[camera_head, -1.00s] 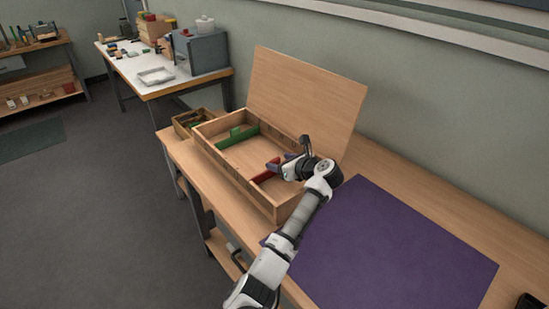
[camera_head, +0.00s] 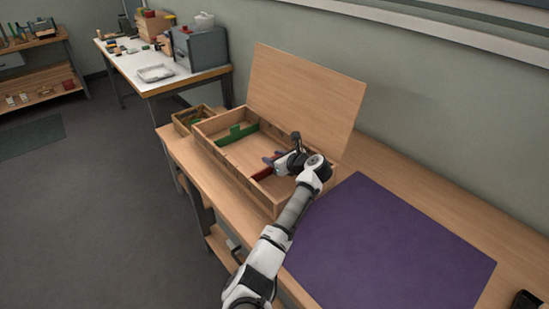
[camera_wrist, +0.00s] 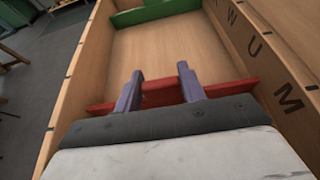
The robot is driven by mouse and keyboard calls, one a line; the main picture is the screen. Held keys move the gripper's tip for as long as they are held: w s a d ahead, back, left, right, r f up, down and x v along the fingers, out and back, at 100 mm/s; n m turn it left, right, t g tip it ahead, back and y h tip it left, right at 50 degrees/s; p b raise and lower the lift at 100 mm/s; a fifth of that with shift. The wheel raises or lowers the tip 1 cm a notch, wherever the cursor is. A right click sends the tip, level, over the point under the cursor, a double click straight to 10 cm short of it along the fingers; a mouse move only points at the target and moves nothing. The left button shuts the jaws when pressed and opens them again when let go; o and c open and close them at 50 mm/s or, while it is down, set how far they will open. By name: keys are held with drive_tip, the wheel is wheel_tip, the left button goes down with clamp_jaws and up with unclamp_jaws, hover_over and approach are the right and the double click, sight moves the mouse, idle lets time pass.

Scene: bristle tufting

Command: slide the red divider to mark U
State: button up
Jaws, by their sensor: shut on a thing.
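The red divider (camera_wrist: 164,94) spans the open wooden box (camera_head: 233,176) crosswise and looks slightly slanted in the wrist view; it also shows in the head view (camera_head: 261,174). My gripper (camera_wrist: 160,78) is shut on it, with its two purple fingers at the divider's middle. The gripper also shows over the box in the head view (camera_head: 273,161). The right wall carries the marks W (camera_wrist: 236,16), U (camera_wrist: 259,48) and M (camera_wrist: 290,101). The divider's right end meets that wall between U and M. The divider's middle is partly hidden by the fingers.
A green divider (camera_wrist: 160,12) crosses the box farther ahead; the floor between the two dividers is clear. The raised lid (camera_head: 305,97) stands behind the box. A purple mat (camera_head: 390,245) lies to the right, and a small crate (camera_head: 185,122) stands at the left.

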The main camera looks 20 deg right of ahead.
clamp_jaws()
drive_tip(key=shift+w+a, duration=0.3)
drive_tip(key=shift+w, duration=0.55)
drive_tip(key=shift+w+a, duration=0.3)
drive_tip(key=shift+w, duration=0.5)
drive_tip(key=o, duration=1.1)
unclamp_jaws()
drive_tip(key=shift+s, duration=0.1)
drive_tip(key=b+v, duration=0.2)
drive_tip(key=v, duration=1.1)
drive_tip(key=shift+s+d+r, duration=0.15)
drive_tip(key=shift+s+r, duration=0.05)
drive_tip(key=shift+s, duration=0.1)
